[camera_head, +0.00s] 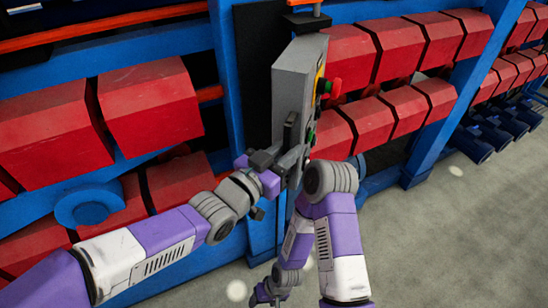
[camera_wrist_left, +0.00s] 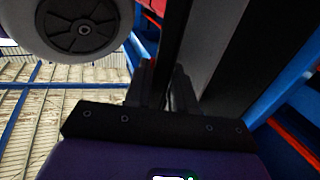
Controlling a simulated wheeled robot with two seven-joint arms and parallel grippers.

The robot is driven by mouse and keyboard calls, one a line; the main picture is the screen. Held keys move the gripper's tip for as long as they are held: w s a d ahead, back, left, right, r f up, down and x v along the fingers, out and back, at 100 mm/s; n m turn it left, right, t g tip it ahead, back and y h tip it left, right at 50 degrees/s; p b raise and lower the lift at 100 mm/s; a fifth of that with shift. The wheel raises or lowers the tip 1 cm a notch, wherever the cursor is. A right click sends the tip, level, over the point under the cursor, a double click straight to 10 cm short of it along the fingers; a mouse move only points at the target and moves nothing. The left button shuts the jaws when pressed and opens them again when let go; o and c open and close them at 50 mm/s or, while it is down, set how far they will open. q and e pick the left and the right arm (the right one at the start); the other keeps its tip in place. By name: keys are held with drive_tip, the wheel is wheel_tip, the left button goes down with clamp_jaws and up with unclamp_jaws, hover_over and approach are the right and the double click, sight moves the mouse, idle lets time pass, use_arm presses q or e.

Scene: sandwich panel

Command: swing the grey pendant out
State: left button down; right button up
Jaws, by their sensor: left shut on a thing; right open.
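The grey pendant (camera_head: 293,85) is a tall grey box hanging from an orange arm (camera_head: 305,20) in front of a blue post. Its narrow side faces me, and the face with a red knob and green buttons points right. My left gripper (camera_head: 288,142) is shut on the dark handle (camera_head: 291,128) on the pendant's near side. In the left wrist view the fingers (camera_wrist_left: 165,88) close around a dark upright bar, with the pendant's grey body (camera_wrist_left: 222,50) beside it. My right gripper (camera_head: 268,292) is open, low and apart from the pendant, above the floor.
Red blocks (camera_head: 150,105) in blue frames stand behind and left of the pendant; more red blocks (camera_head: 400,50) run back to the right. A blue post (camera_head: 228,70) is close behind the pendant. Grey floor (camera_head: 450,230) is open at the right front.

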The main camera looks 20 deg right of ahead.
use_arm(q)
drive_tip(key=shift+s+d, duration=0.25)
drive_tip(key=shift+d, duration=0.1)
drive_tip(key=shift+r, duration=0.15)
drive_tip(key=c, duration=1.2)
unclamp_jaws()
drive_tip(key=shift+d, duration=0.15)
drive_tip(key=shift+o, duration=0.6)
drive_tip(key=shift+d, duration=0.15)
drive_tip(key=v, duration=0.7)
drive_tip(key=shift+a, duration=0.3)
